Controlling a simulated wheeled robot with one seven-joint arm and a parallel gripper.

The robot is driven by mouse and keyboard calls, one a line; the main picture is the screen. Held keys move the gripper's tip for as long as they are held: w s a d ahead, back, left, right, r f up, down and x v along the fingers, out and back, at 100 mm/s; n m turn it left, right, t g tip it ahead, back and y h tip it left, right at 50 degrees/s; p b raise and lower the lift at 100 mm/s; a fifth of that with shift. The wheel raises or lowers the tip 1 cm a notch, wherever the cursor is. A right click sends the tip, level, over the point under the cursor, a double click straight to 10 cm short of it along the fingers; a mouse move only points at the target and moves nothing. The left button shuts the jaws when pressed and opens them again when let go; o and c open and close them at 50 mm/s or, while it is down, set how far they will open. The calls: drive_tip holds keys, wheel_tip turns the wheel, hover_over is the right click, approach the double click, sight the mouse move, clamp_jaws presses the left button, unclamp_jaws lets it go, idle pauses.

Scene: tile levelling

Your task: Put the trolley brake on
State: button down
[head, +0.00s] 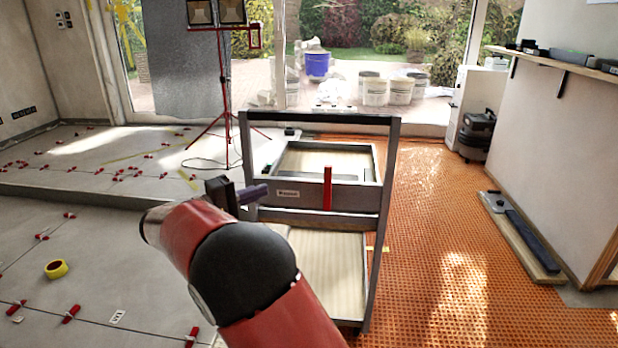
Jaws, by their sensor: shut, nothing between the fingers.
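The trolley (390,190) is a grey frame with an upper tray and a lower shelf, standing upright in the middle of the head view. A red bar (327,188) stands upright on the front panel of its upper tray; it looks like the brake lever, but no marking shows this. My gripper (262,191) is shut and empty, to the left of the red bar and apart from it, in front of the trolley's left post as seen here. My arm hides the lower left of the trolley. Its wheels cannot be made out.
Grey tiles with several red levelling clips and a yellow tape roll (56,268) lie at left, beside a raised step. A red work-light tripod (226,110) stands behind the trolley. Orange matting (430,240) at right is mostly clear; a plank (520,235) lies by the wall.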

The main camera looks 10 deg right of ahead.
sight(328, 185)
drive_tip(key=shift+d, duration=0.1)
drive_tip(key=shift+s+d+p+x, duration=0.2)
drive_tip(key=shift+s+x, duration=0.25)
drive_tip(key=shift+x, duration=1.65)
drive_tip(key=shift+s+d+p+x, duration=0.1)
drive_tip(key=shift+s+d+x, duration=0.25)
drive_tip(key=shift+x, duration=1.75)
drive_tip(key=shift+s+d+p+x, duration=0.1)
drive_tip(key=shift+s+x, duration=0.4)
drive_tip(key=shift+x, duration=1.65)
